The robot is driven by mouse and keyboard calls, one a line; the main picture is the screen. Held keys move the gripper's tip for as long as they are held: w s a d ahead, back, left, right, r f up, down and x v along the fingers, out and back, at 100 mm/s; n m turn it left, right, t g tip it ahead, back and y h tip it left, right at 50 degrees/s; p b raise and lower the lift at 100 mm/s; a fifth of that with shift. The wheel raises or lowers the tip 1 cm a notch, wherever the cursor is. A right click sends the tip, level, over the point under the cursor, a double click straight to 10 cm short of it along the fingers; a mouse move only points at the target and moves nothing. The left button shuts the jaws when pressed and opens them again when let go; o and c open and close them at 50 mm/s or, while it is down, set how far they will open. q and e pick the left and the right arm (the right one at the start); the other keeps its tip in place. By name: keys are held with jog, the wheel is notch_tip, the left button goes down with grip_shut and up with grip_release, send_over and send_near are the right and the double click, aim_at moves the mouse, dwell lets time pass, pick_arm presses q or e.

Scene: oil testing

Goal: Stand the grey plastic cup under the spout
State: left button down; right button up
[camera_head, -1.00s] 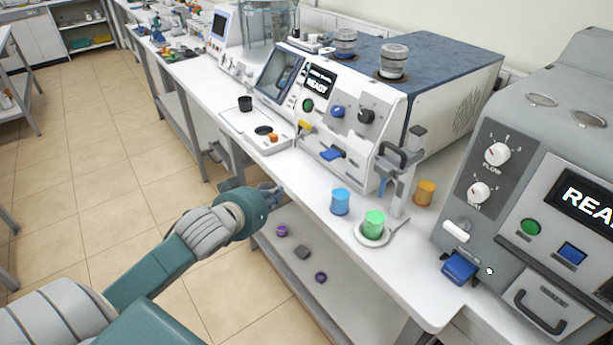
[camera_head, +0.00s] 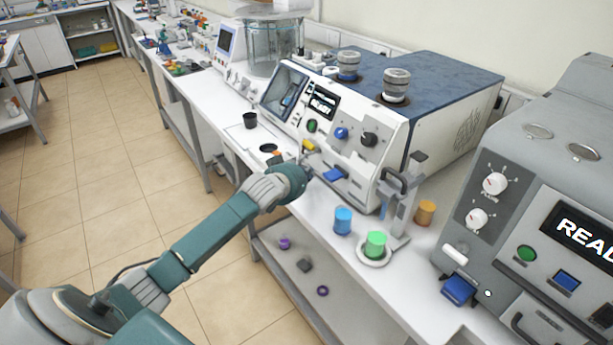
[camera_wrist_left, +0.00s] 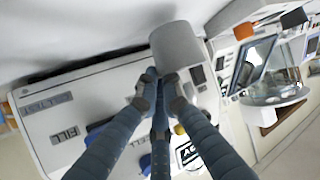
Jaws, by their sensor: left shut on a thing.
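The grey plastic cup (camera_wrist_left: 178,46) shows large in the left wrist view, at the fingertips of my left gripper (camera_wrist_left: 160,88), which is shut on it. In the head view my left gripper (camera_head: 306,172) is at the front of the white machine (camera_head: 350,145) with the READY screen, close to its blue lever (camera_head: 334,174). The cup is hidden behind the gripper there. I cannot make out the spout clearly in either view. My right gripper is not in view.
A blue cup (camera_head: 343,220), a green cup (camera_head: 376,244) on a round plate and an orange cup (camera_head: 425,212) stand to the right. A black cup (camera_head: 250,120) stands to the left. A grey machine (camera_head: 540,210) is at the far right.

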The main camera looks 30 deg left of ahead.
pick_arm(q)
jog(key=shift+w+f, duration=0.15)
jog(key=shift+f, duration=0.65)
jog(key=shift+f, duration=0.15)
jog(key=c, duration=1.9)
grip_release()
